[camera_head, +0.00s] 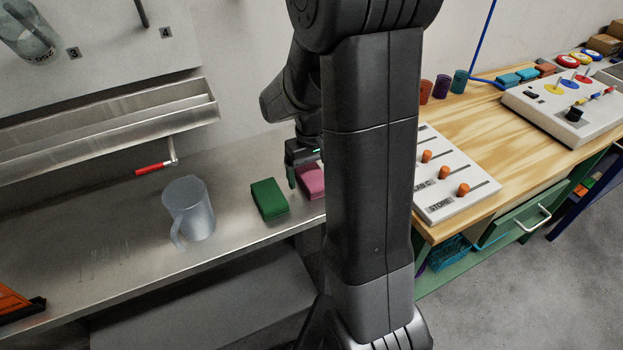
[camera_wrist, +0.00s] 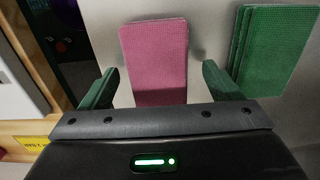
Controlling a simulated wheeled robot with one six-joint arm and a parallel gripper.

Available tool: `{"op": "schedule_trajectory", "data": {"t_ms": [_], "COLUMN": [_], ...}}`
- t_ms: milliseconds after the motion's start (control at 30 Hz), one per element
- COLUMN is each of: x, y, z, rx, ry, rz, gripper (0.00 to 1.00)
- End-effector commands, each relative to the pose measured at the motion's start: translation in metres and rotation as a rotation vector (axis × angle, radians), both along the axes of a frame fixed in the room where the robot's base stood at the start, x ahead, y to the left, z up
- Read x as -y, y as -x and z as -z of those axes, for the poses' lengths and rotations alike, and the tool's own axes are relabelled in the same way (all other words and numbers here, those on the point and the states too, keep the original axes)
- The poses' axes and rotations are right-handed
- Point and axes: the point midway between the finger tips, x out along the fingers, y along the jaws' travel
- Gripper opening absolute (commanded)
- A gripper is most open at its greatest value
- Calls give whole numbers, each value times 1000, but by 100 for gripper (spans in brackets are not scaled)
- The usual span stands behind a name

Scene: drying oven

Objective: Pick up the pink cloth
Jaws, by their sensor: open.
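The pink cloth (camera_head: 311,180) lies folded on the metal counter, partly hidden behind my arm in the head view. In the wrist view the pink cloth (camera_wrist: 154,58) lies between my two open fingers, with a gap on each side. My gripper (camera_head: 305,168) is open and empty, over or at the near part of the cloth. In the wrist view my gripper (camera_wrist: 160,88) has one green finger left of the cloth and one right of it. I cannot tell how far the fingertips are above the counter.
A folded green cloth (camera_head: 269,199) lies close to the left of the pink one, and in the wrist view the green cloth (camera_wrist: 275,50) is near my right finger. A clear jug (camera_head: 188,210) stands further left. A wooden bench (camera_head: 480,135) is on the right.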

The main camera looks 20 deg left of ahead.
Motion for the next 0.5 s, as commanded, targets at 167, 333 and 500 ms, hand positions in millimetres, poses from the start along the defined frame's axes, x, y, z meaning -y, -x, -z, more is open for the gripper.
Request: {"op": "schedule_trajectory", "data": {"t_ms": [167, 333, 500], "x": [0, 0, 0], "y": [0, 0, 0], "z": [10, 9, 9], "rx": [0, 1, 1], "ry": [0, -1, -1], "rz": [1, 1, 1], "gripper": [85, 83, 49]}}
